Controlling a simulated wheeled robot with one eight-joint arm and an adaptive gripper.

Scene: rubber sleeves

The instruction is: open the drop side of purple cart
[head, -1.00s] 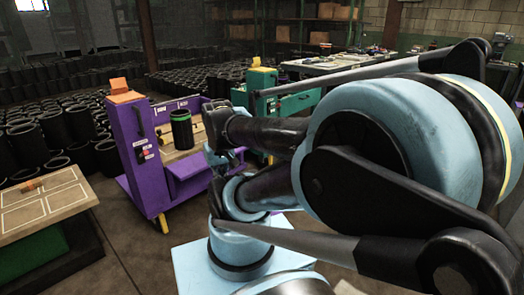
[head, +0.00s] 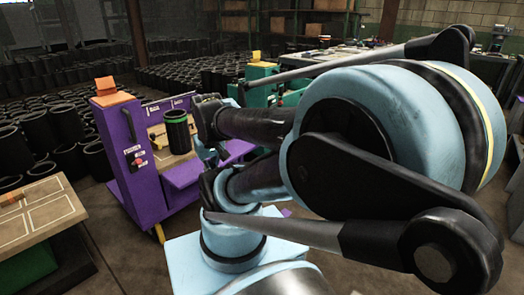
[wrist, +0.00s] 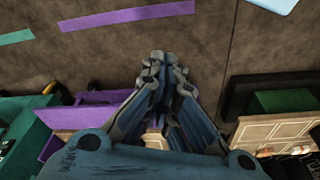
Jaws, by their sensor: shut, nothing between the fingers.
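The purple cart (head: 122,145) stands left of centre in the head view, with an upright end panel bearing labels and a red part. A black sleeve with a green band (head: 177,135) stands on its wooden deck. A purple side panel (head: 183,174) is along the cart's near side, below the deck; its exact tilt is unclear and my arm covers its right part. In the wrist view the cart (wrist: 92,97) shows at lower left, partly behind my gripper (wrist: 163,58). My gripper is shut and empty, apart from the cart in that view; the head view mostly hides it.
A wooden-topped table (head: 38,208) stands at the near left. A green cart (head: 262,93) is behind my arm. Many black sleeves (head: 40,130) fill the floor at the left and back. Bare floor shows ahead of my fingertips in the wrist view, with purple and green strips.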

